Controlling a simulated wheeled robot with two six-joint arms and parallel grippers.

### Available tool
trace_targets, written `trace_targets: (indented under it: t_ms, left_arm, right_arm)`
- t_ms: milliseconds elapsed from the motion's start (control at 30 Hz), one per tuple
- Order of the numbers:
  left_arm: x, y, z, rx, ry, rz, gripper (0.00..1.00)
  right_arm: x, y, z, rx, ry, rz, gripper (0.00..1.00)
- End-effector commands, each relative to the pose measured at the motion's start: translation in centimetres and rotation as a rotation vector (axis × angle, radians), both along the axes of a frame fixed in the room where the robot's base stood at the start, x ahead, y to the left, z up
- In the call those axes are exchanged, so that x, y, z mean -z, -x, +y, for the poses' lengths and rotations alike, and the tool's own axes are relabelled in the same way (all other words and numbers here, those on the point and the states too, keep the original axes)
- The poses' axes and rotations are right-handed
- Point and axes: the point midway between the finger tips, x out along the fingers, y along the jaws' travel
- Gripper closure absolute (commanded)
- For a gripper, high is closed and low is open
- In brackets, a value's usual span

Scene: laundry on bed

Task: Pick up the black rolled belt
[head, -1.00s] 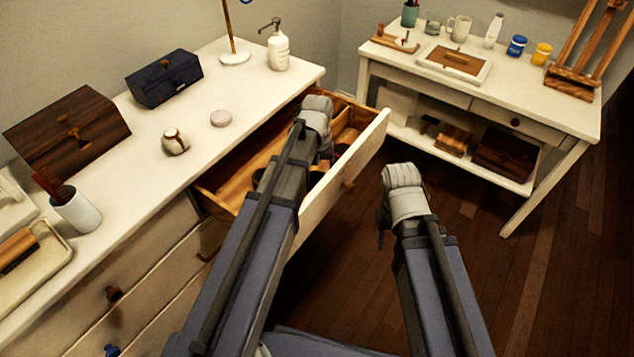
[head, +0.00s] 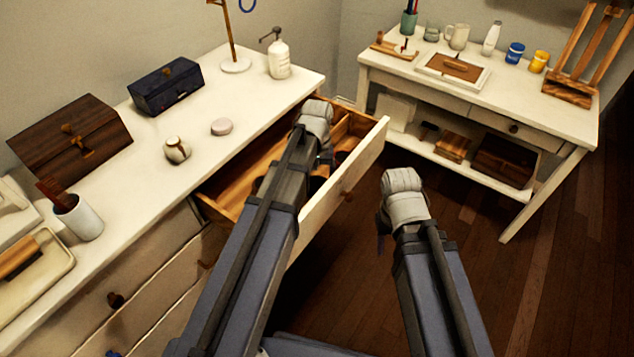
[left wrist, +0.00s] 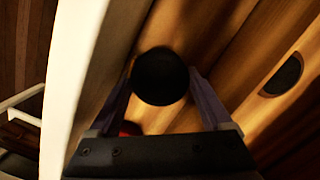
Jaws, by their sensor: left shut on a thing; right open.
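The black rolled belt (left wrist: 160,75) shows in the left wrist view as a dark round shape between the two fingers of my left gripper (left wrist: 160,88). The fingers are shut on it, inside the open wooden drawer (head: 233,181). In the head view my left wrist reaches over the drawer and hides most of that gripper and the belt. My right gripper (head: 381,232) is open and empty, outside the drawer to the right, mostly hidden under its wrist.
Another dark round thing (left wrist: 283,75) lies in the drawer, and a red patch (left wrist: 130,128) shows beside a finger. The drawer front (head: 345,185) stands close to my left arm. The white dresser top (head: 240,95) holds boxes and jars. A white side table (head: 580,120) stands at right.

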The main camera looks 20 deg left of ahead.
Motion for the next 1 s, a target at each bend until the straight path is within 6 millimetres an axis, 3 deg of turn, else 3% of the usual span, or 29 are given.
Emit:
trace_targets:
  t_ms: [667, 1000]
  left_arm:
    - [-8.3, 0.0, 0.0, 0.0, 0.0, 0.0, 0.82]
    - [-13.6, 0.0, 0.0, 0.0, 0.0, 0.0, 0.82]
  right_arm:
    - [-8.3, 0.0, 0.0, 0.001, 0.0, 0.0, 0.5]
    - [-13.6, 0.0, 0.0, 0.001, 0.0, 0.0, 0.5]
